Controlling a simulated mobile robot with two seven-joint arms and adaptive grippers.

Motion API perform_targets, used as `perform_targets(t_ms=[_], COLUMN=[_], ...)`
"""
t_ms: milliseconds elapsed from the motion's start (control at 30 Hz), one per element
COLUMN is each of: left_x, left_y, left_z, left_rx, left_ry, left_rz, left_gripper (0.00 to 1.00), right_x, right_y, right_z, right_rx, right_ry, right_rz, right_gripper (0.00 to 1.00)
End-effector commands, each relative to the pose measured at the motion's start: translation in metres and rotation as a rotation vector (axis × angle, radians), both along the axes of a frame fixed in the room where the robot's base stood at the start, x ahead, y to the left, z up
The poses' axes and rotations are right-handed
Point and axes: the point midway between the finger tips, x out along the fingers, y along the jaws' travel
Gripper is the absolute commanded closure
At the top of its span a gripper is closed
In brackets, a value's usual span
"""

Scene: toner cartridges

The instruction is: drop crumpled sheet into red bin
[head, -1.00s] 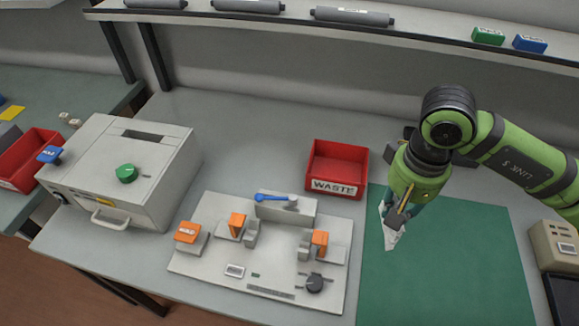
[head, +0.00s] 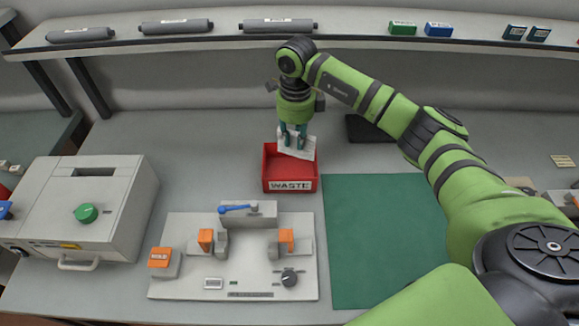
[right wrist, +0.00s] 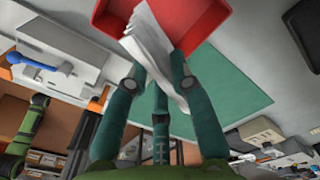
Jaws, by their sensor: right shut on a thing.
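The crumpled sheet (head: 297,148) is white and creased, and my right gripper (head: 294,138) is shut on it. It hangs over the back part of the red bin (head: 290,186), which has a "WASTE" label on its front. In the right wrist view the sheet (right wrist: 155,55) sits between my teal fingers (right wrist: 155,85), with the red bin (right wrist: 205,25) behind it. The sheet's lower edge overlaps the bin's opening; the exact height above the bin floor is hard to tell. My left gripper is not in view.
A fixture board (head: 185,285) with orange clamps and a blue lever stands in front of the bin. A grey machine (head: 120,190) is at left. A green mat (head: 385,270) lies clear at right. The shelf (head: 350,42) with grey rollers runs behind my right arm.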

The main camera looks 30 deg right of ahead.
Motion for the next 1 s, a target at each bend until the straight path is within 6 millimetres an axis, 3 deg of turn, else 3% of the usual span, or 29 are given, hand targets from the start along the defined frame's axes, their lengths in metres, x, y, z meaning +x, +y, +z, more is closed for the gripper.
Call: perform_targets(t_ms=[167, 600, 933, 1000], left_x=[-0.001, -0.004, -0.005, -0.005], left_y=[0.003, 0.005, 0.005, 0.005], left_z=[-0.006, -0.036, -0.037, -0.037], left_rx=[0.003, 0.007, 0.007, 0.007], left_ry=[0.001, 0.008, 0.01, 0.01], left_rz=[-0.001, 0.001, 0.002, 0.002], left_gripper=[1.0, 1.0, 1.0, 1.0], right_x=[0.001, 0.0, 0.001, 0.001], right_y=[-0.001, -0.001, -0.001, -0.001], right_z=[-0.01, -0.057, -0.06, -0.06], right_rx=[0.001, 0.001, 0.001, 0.001], right_ry=[-0.001, 0.0, -0.002, -0.002], right_rz=[-0.024, -0.021, -0.019, -0.019], right_gripper=[0.94, 0.94, 0.94, 0.57])
